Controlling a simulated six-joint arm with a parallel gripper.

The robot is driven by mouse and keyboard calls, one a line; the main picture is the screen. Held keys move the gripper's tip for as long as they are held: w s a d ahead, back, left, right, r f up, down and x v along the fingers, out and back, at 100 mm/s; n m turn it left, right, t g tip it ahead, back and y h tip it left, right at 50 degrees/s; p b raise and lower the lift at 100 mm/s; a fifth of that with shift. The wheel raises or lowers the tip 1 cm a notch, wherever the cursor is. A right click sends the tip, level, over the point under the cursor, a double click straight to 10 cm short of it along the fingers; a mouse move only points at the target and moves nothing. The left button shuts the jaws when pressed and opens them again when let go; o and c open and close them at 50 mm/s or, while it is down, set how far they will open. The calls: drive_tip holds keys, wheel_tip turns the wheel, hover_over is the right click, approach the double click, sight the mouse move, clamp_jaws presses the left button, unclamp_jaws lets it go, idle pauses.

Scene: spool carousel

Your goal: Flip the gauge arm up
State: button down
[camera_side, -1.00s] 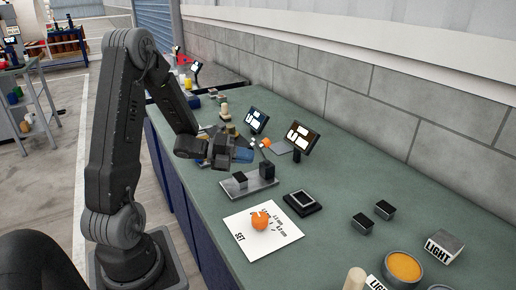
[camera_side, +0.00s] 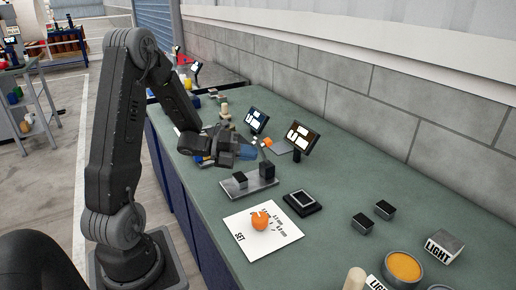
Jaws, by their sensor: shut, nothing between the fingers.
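A small gauge stands on a grey metal base plate (camera_side: 256,187) in the middle of the bench, with a low block at its left and a taller dark block (camera_side: 267,170) at its right. What looks like the thin gauge arm (camera_side: 263,153) rises from the dark block, leaning up and to the left. My gripper (camera_side: 252,152), with bluish fingers, is shut and empty just left of this thin arm, above the plate's back edge. I cannot tell whether the fingers touch it.
Two tilted displays (camera_side: 300,137) stand behind the gauge. A black square tray (camera_side: 301,202) lies to its right. Two small dark blocks (camera_side: 363,221) and an orange-filled dish (camera_side: 403,267) are farther right.

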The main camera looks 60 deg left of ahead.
sight(258, 146)
drive_tip(key=shift+w+r, duration=0.4)
drive_tip(key=shift+w, duration=0.4)
drive_tip(key=shift+w+r, duration=0.35)
drive_tip(key=shift+w, duration=0.4)
idle(1.5)
drive_tip(key=shift+s+f, duration=0.35)
drive_tip(key=shift+s, duration=0.4)
drive_tip(key=shift+s+f, duration=0.35)
drive_tip(key=shift+s, duration=0.35)
drive_tip(key=shift+s+f, duration=0.35)
drive_tip(key=shift+s, duration=0.4)
drive_tip(key=shift+s+f, duration=0.35)
drive_tip(key=shift+s, duration=0.4)
drive_tip(key=shift+s+f, duration=0.35)
drive_tip(key=shift+s, duration=0.4)
drive_tip(key=shift+s+f, duration=0.35)
drive_tip(key=shift+s, duration=0.4)
